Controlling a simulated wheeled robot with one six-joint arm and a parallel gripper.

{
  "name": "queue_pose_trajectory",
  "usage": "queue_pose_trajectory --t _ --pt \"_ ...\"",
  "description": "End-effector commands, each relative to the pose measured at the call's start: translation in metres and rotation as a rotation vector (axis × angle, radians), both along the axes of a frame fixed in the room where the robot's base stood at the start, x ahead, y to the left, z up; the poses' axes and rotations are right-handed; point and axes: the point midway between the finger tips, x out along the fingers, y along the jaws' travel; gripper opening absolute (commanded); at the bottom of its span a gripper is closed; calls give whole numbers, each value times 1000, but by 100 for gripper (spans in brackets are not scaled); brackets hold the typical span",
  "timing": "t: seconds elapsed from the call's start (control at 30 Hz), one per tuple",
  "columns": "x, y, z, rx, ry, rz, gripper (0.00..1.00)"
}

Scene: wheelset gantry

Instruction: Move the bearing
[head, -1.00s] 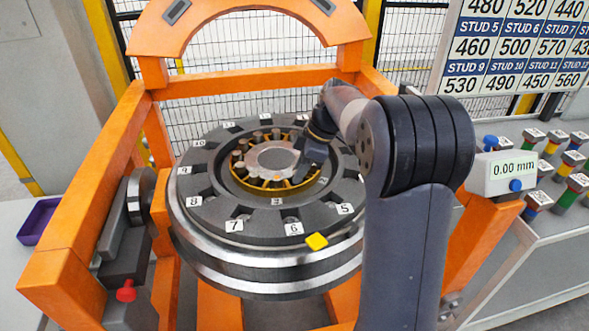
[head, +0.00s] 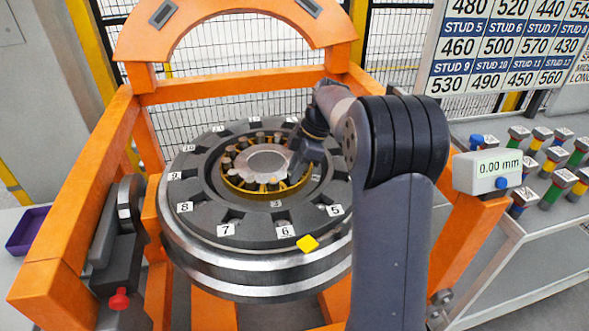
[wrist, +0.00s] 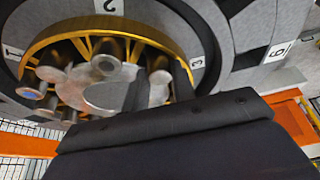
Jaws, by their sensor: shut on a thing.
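The bearing (head: 262,192), a gold ring with several rollers around a grey disc, sits inside the dark hub of the wheel (head: 230,250). In the wrist view the bearing (wrist: 70,42) fills the upper left, with its grey disc (wrist: 105,94) and rollers close up. My gripper (head: 298,174) reaches down onto the right side of the bearing. In the wrist view my gripper (wrist: 160,88) has its fingers on either side of a roller (wrist: 159,78) and is shut on the bearing. The exact contact is partly hidden by the fingers.
An orange gantry frame (head: 75,195) surrounds the wheel. A gauge reading 0.00 mm (head: 487,172) stands right of my arm. A bench with several coloured studs (head: 545,150) is at the right. A purple tray (head: 27,230) lies at the left.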

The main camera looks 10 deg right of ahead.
Motion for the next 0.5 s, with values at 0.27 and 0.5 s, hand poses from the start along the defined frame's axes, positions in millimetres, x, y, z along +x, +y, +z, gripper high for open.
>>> queue_pose_trajectory --t 0.27,0.5 --pt "1 -1 1 -1 -3 -2 43" --pt "0 0 0 0 -1 -2 47"
